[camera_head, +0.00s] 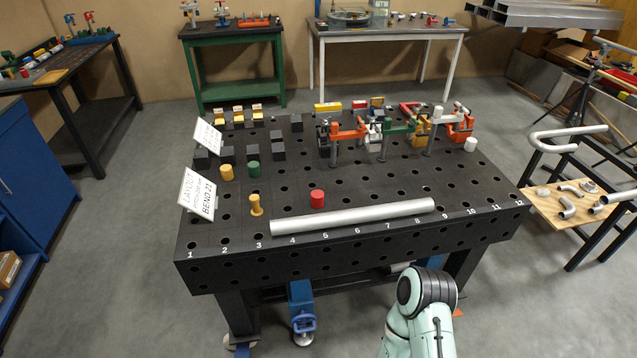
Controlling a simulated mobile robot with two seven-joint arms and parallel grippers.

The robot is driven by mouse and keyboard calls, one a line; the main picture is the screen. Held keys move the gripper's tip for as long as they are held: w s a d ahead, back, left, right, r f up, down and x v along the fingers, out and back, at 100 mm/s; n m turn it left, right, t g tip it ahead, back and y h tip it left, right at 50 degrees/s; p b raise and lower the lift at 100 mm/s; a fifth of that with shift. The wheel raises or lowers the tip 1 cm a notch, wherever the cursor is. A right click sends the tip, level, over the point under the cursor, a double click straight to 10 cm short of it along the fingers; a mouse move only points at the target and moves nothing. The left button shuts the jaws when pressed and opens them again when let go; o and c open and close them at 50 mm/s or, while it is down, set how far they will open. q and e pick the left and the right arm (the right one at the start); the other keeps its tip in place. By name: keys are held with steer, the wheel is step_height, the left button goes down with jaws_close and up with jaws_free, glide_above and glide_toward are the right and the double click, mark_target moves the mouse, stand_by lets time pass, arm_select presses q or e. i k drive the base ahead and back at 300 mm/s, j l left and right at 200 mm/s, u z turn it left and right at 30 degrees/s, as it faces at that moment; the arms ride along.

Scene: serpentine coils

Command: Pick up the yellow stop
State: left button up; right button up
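Two yellow pieces stand on the dark perforated table (360,178) and could be the yellow stop. One is a short yellow cylinder (227,172) near the table's left side, beside a green cylinder (253,168). The other is a slimmer yellow peg (255,206) with a wider top, nearer the front edge, above the number 3. I cannot tell which of them the task means. Both appear upright, with nothing holding them. Neither of my grippers is in view. Only a pale green and black link of my arm shows at the bottom, in front of the table.
A red cylinder (317,199) stands right of the yellow peg. A long grey tube (353,216) lies along the front edge. Two white signs (197,194) stand at the left. Dark blocks and orange and green clamps (397,127) fill the back. The right front surface is mostly clear.

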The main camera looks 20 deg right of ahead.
mark_target(226, 171)
steer(key=i+j+z, duration=0.1)
steer(key=z, duration=0.2)
steer(key=j+z, duration=0.3)
steer(key=i+j+z, duration=0.1)
steer(key=j, duration=0.25)
steer(key=i+j+z, duration=0.15)
steer(key=j, duration=0.15)
steer(key=j+z, duration=0.1)
steer(key=j, duration=0.25)
steer(key=i+j, duration=0.15)
steer(key=j, duration=0.65)
steer(key=i+j+z, duration=0.1)
steer(key=j, duration=0.7)
steer(key=i+j+z, duration=0.1)
steer(key=j, duration=0.7)
steer(key=i+j, duration=0.15)
steer(key=j, duration=0.65)
